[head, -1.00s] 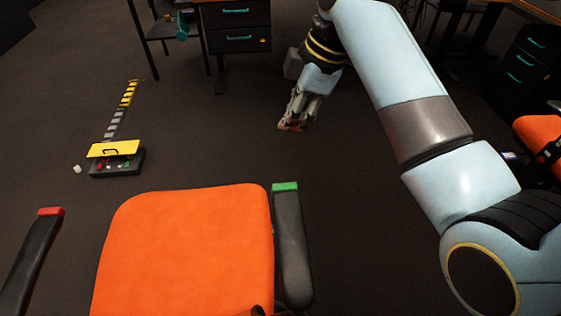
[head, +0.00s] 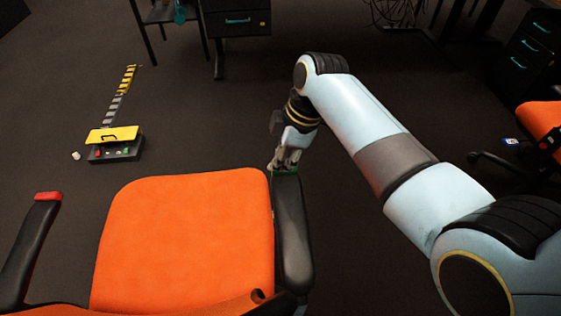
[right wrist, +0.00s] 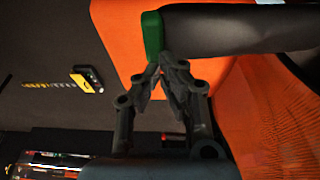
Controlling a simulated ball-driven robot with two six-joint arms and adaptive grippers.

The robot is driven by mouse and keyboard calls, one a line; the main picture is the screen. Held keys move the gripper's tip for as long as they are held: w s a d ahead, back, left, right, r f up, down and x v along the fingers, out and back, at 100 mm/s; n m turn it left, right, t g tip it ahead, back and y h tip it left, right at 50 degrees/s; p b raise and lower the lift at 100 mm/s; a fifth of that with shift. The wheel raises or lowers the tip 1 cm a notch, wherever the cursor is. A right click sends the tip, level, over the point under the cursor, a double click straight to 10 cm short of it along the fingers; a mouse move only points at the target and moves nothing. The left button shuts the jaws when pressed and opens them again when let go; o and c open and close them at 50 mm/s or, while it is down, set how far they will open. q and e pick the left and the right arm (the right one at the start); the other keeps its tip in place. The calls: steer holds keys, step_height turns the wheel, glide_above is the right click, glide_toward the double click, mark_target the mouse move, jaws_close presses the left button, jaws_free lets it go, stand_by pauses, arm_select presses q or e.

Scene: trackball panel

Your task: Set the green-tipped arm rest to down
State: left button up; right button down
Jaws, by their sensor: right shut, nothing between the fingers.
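The green-tipped arm rest (head: 291,235) is the dark bar along the right side of the orange chair seat (head: 185,230). Its green tip is at the far end, mostly covered by my gripper in the head view. In the right wrist view the green tip (right wrist: 152,36) shows clearly, with the dark arm rest (right wrist: 230,30) running right from it. My right gripper (head: 286,163) is shut and empty, its fingertips (right wrist: 166,62) at the green tip, seemingly touching or very close. The arm rest looks about level in the head view. My left gripper is not in view.
A red-tipped arm rest (head: 30,245) stands on the chair's left side. A yellow-and-black panel box (head: 115,142) lies on the floor at left. A dark drawer cabinet (head: 236,22) stands at the back. Another orange chair (head: 543,125) is at right. Open floor lies beyond the seat.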

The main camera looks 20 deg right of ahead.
steer(key=shift+f, duration=0.3)
steer(key=f, duration=0.2)
steer(key=w+f+b, duration=0.1)
steer(key=shift+d+f, duration=0.1)
steer(key=shift+f, duration=0.25)
steer(key=shift+s, duration=0.15)
steer(key=r+p, duration=0.5)
steer(key=shift+w+r, duration=0.2)
steer(key=shift+r, duration=0.05)
steer(key=w+v, duration=0.1)
steer(key=v, duration=0.7)
steer(key=shift+s+d+r+p, duration=0.2)
steer(key=shift+d+r+p, duration=0.1)
steer(key=shift+p, duration=0.15)
